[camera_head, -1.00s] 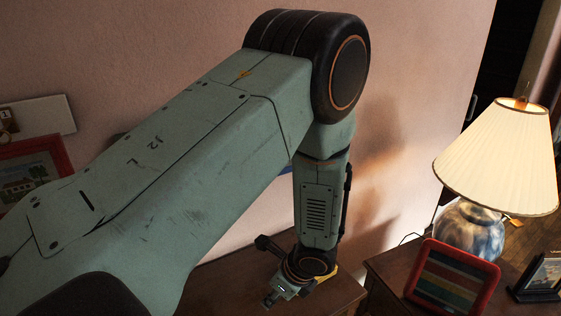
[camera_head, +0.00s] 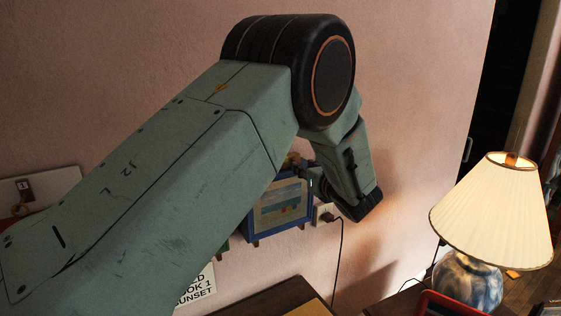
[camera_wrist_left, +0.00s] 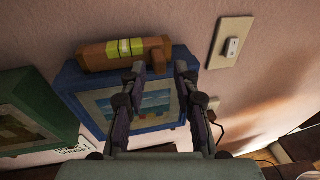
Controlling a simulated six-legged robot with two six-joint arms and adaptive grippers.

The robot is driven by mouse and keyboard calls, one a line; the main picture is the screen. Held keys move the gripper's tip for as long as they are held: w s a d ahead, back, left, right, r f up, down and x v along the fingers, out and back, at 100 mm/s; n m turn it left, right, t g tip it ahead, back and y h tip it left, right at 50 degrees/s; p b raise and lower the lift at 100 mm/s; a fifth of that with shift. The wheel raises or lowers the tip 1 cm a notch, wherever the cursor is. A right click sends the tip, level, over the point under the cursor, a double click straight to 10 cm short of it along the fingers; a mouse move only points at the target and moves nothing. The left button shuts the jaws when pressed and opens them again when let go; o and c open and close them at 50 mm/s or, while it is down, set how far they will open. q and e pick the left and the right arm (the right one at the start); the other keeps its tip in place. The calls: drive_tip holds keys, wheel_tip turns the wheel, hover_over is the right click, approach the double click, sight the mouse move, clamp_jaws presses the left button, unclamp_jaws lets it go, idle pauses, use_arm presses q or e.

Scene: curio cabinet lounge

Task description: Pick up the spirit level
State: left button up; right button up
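The spirit level (camera_wrist_left: 104,55), an orange-brown bar with a yellow-green vial window, lies along the top of a blue picture frame (camera_wrist_left: 82,84) on the wall. A small brownish part of it shows in the head view (camera_head: 292,160). My left gripper (camera_wrist_left: 161,68) is open in the left wrist view, its two fingers spread and pointing toward the right end of the level. Nothing is held between them. In the head view the left gripper is mostly hidden behind my arm, beside the blue frame (camera_head: 282,222). My right gripper is not in view.
A green frame (camera_wrist_left: 30,88) hangs left of the blue one. A light switch (camera_wrist_left: 231,44) is on the wall to the right. Below it, an outlet (camera_head: 325,213) has a cord plugged in. A lit lamp (camera_head: 492,210) stands at the right.

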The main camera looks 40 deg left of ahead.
sight(299, 162)
use_arm(q)
drive_tip(key=shift+p+x, duration=0.45)
drive_tip(key=shift+x, duration=1.5)
drive_tip(key=shift+s+d, duration=0.15)
drive_tip(key=shift+d, duration=0.05)
drive_tip(key=c, duration=0.4)
drive_tip(key=shift+s+a, duration=0.1)
drive_tip(key=shift+a, duration=0.15)
clamp_jaws()
